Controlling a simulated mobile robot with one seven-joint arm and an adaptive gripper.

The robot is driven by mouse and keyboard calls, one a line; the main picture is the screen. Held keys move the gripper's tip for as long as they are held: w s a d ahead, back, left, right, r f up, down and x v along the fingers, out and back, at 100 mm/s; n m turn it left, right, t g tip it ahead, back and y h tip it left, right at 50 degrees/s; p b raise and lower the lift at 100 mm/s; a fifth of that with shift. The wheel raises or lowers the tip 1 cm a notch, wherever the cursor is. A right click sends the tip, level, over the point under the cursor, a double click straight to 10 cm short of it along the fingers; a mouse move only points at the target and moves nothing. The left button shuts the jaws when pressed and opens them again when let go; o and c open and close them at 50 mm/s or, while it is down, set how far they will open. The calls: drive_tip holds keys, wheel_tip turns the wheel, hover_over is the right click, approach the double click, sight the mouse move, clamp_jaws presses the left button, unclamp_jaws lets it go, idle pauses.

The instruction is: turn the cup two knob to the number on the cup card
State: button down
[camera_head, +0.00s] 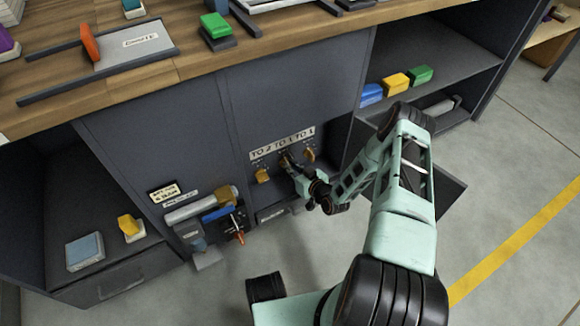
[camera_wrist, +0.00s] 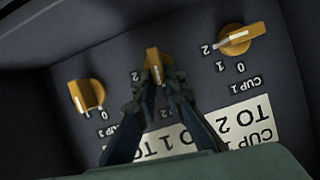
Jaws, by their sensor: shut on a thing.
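The cup two knob (camera_wrist: 155,58) is the orange middle knob of three in the wrist view, with a pale mark on its lower face. My gripper (camera_wrist: 159,80) is shut on it, one finger on each side. The fingers hide most of its numbers; a 2 shows to its left. The cup card (camera_wrist: 200,142) is a white strip, upside down in the wrist view; it reads CUP 1 TO 2, then TO 1 in the middle. In the head view the card (camera_head: 283,143) sits above the knobs, and my gripper (camera_head: 291,165) largely covers the middle knob.
The cup 1 knob (camera_wrist: 236,38) has its white mark toward 2. The cup 3 knob (camera_wrist: 87,95) is on the other side. An open door (camera_head: 440,185) is beside my arm.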

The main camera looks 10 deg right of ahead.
drive_tip(key=m+y, duration=0.1)
drive_tip(key=m, duration=0.1)
drive_tip(key=shift+w+d+f+m+y, duration=0.1)
drive_tip(key=shift+w+d+m+y, duration=0.05)
drive_tip(key=shift+d+m+y, duration=0.2)
drive_tip(key=shift+w+d+f+m+y, duration=0.1)
drive_tip(key=shift+d+m+y, duration=0.05)
drive_tip(key=shift+m+y, duration=0.4)
drive_tip(key=shift+d+f+m+y, duration=0.1)
drive_tip(key=shift+m+y, duration=0.2)
drive_tip(key=shift+m, duration=0.4)
drive_tip(key=c, duration=2)
unclamp_jaws()
drive_tip(key=v, duration=1.2)
drive_tip(key=shift+d+r, duration=0.1)
drive_tip(key=shift+d, duration=0.05)
drive_tip(key=shift+w, duration=0.1)
